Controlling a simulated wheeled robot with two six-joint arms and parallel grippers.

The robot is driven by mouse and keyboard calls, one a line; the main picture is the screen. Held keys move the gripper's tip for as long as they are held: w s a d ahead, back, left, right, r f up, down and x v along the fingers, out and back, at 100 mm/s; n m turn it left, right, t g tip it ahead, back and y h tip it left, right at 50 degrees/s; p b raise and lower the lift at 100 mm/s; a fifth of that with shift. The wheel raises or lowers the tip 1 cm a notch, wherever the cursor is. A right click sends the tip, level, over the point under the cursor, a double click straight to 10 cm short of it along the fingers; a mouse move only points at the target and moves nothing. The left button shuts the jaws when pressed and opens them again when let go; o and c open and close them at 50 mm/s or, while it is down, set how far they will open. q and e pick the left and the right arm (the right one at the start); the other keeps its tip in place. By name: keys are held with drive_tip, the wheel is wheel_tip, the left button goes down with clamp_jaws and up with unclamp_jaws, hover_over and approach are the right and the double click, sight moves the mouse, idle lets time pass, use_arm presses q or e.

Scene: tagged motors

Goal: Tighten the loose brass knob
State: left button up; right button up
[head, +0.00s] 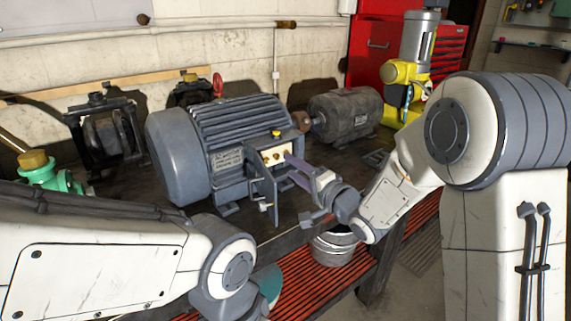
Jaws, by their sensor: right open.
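A large grey motor (185,155) stands on the bench left of centre. Its open terminal box (262,190) faces right. Small brass knobs (277,155) show inside the box on a pale panel; which one is loose cannot be told. A yellow-brass fitting (276,133) sits on top of the box. My right gripper (293,167) comes in from the right with its fingers pointing at the brass knobs. It is open, and its tips are close to the panel; whether they touch or surround a knob cannot be told. My left arm crosses the lower left, but its gripper does not show.
A dark older motor (345,115) sits behind to the right. A yellow and grey machine (405,80) stands beyond it, near a red tool cabinet (375,45). A metal bucket (334,247) is below the bench edge on red slats. A green fitting (45,172) is at left.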

use_arm(q)
drive_tip(key=shift+f, duration=0.2)
use_arm(e)
drive_tip(key=v, duration=0.5)
drive_tip(key=shift+s+d, duration=0.2)
drive_tip(key=shift+s, duration=0.2)
use_arm(q)
wheel_tip(320, 180, up, 9)
drive_tip(key=p, duration=0.9)
drive_tip(key=shift+r, duration=0.2)
use_arm(e)
drive_tip(key=s+n+g+h, duration=0.4)
drive_tip(key=s+n+g, duration=0.3)
drive_tip(key=s, duration=0.8)
drive_tip(key=s+a+f+n+g+h, duration=0.1)
drive_tip(key=s+n+g+h, duration=0.4)
drive_tip(key=s, duration=1.1)
drive_tip(key=n+g, duration=0.2)
drive_tip(key=n, duration=0.1)
drive_tip(key=shift+s+n+g+h, duration=0.25)
drive_tip(key=shift+n+g+h, duration=0.05)
drive_tip(key=shift+n, duration=0.1)
use_arm(q)
drive_tip(key=shift+c, duration=0.3)
use_arm(e)
drive_tip(key=shift+f, duration=0.1)
